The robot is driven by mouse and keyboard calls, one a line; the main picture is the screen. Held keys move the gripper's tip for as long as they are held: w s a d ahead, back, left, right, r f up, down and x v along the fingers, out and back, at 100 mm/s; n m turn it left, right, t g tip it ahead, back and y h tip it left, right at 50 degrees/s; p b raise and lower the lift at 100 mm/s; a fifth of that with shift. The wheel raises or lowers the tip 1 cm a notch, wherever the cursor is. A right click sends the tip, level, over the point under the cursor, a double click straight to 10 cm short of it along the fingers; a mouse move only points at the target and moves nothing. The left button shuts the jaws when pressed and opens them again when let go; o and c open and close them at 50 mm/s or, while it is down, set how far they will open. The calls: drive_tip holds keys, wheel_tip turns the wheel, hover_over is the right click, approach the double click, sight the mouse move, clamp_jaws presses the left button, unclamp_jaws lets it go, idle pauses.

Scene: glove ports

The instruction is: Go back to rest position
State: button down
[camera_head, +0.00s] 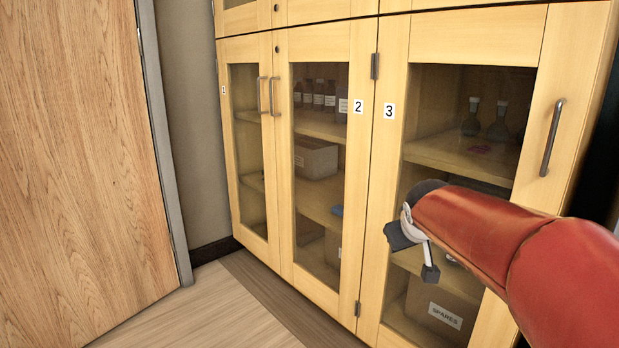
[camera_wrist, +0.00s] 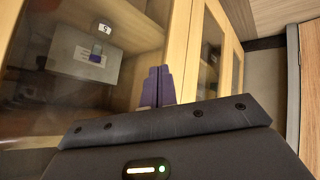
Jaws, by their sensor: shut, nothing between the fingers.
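My gripper (camera_head: 428,270) is at the end of my red-covered arm, which reaches in from the right in the head view. It is in front of the glass of cabinet door 3 (camera_head: 393,165), below and left of that door's handle (camera_head: 552,137). In the wrist view the two purple fingers of my gripper (camera_wrist: 158,86) are together with nothing between them. Whether the gripper touches the door cannot be told. My arm hides part of the lower right of door 3.
Cabinet doors 1 (camera_head: 246,150) and 2 (camera_head: 357,200) stand shut to the left. Behind the glass are bottles, a cardboard box (camera_head: 316,158), flasks (camera_head: 498,122) and a SPARES box (camera_head: 442,314). A wooden door panel (camera_head: 75,160) is at left. Floor (camera_head: 210,310) between is clear.

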drive_tip(key=s+a+f+m+g+y, duration=0.1)
drive_tip(key=s+a+f, duration=0.15)
drive_tip(key=s, duration=0.65)
drive_tip(key=s+a+f+m+g, duration=0.1)
drive_tip(key=s+f, duration=0.2)
drive_tip(key=s, duration=0.6)
drive_tip(key=s+a+f+m+g+y, duration=0.1)
drive_tip(key=s+f, duration=0.2)
drive_tip(key=s, duration=0.6)
wheel_tip(320, 180, up, 13)
drive_tip(key=s+p, duration=0.1)
drive_tip(key=p, duration=1.2)
drive_tip(key=shift+a, duration=0.25)
